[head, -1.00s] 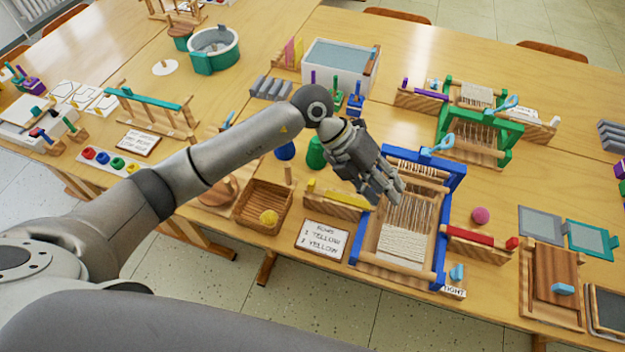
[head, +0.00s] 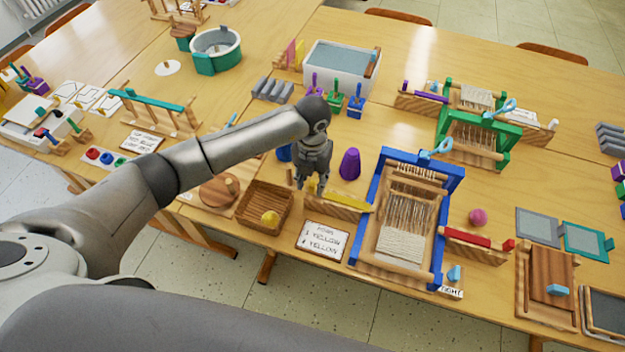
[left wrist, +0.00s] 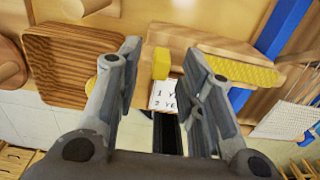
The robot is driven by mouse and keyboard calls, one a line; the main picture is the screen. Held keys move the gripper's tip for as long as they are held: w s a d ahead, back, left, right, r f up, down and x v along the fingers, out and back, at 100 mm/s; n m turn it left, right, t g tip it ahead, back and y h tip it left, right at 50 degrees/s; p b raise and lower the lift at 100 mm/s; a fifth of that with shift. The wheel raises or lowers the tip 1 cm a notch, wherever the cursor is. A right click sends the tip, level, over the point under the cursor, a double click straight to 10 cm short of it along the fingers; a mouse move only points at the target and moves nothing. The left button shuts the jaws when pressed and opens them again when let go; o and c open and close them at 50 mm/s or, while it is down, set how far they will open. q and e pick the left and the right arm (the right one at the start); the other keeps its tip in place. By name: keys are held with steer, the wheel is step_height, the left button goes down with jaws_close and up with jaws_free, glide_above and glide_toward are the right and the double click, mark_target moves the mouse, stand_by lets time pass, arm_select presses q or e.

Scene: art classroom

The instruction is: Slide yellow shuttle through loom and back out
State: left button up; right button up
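The yellow shuttle (head: 354,205) lies along a wooden rest (head: 330,207) left of the blue-framed loom (head: 433,218). In the left wrist view, the shuttle (left wrist: 232,70) runs right from a yellow block-like end (left wrist: 161,63). The loom holds pale threads with a woven white section near its front. My left gripper (head: 311,187) points down by the shuttle's left end. In the left wrist view, its fingers (left wrist: 162,54) are apart, with the yellow end showing between them and nothing held. I cannot tell the height gap. My right gripper is not in view.
A red shuttle (head: 467,237) lies on a rest right of the loom. A wooden tray (head: 248,221) with a yellow ball stands left of the gripper. A card (head: 324,240) lies in front, and a purple cone (head: 349,164) stands behind the shuttle. A green loom (head: 508,143) stands farther back.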

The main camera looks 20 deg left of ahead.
arm_select(q)
steer(key=shift+f, duration=1)
steer(key=shift+c, duration=0.2)
jaws_close()
